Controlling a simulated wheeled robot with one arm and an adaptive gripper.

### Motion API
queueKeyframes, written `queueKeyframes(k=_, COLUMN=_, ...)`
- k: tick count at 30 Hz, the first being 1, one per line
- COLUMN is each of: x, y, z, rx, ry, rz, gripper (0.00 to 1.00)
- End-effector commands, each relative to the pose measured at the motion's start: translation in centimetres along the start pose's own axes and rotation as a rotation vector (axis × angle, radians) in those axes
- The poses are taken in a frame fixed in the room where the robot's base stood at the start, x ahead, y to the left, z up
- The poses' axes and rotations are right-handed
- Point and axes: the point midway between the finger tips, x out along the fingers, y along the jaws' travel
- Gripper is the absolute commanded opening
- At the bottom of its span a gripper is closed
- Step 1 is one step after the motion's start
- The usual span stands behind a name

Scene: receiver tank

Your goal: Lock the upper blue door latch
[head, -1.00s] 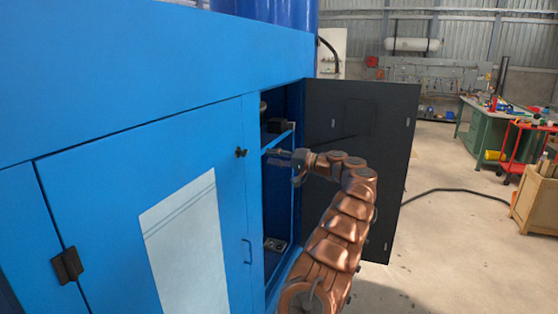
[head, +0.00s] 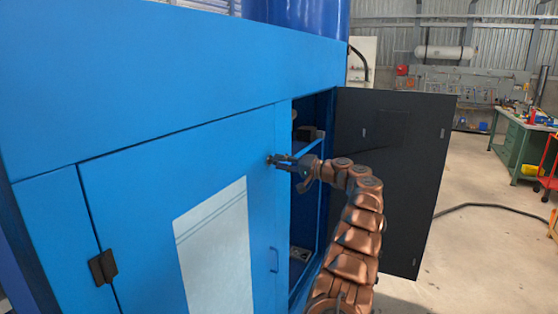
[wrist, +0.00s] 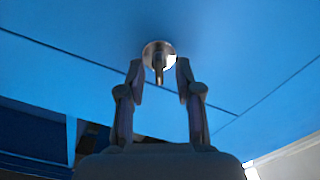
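The upper blue door latch (wrist: 158,55) is a small round metal piece with a narrow tab, set on the blue door (head: 130,190). In the wrist view it lies between the tips of my gripper (wrist: 157,75). The fingers are spread, with a visible gap on each side of the tab. In the head view my gripper (head: 284,162) reaches from the right to the door's upper right edge, and its fingers partly hide the latch. Whether a fingertip touches the latch plate I cannot tell.
To the right, the cabinet opening (head: 308,200) shows shelves, with a dark door (head: 390,180) swung open beside it. A small blue handle (head: 274,260) sits lower on the blue door. A black hinge (head: 102,267) is at its left. Open floor lies to the right.

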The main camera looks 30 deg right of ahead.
Motion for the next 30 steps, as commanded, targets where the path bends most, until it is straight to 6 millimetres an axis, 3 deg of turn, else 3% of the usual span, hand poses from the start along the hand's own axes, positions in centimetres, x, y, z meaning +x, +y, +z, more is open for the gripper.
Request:
queueKeyframes(k=11, x=0.97, y=0.11, z=0.08, rx=0.001, ry=-0.001, rz=0.0, gripper=0.33)
queueKeyframes(k=21, x=0.96, y=0.09, z=0.08, rx=0.001, ry=-0.001, rz=0.0, gripper=0.0)
queueKeyframes(k=30, x=0.94, y=-0.04, z=0.09, rx=0.01, ry=-0.001, rz=-0.001, gripper=0.0)
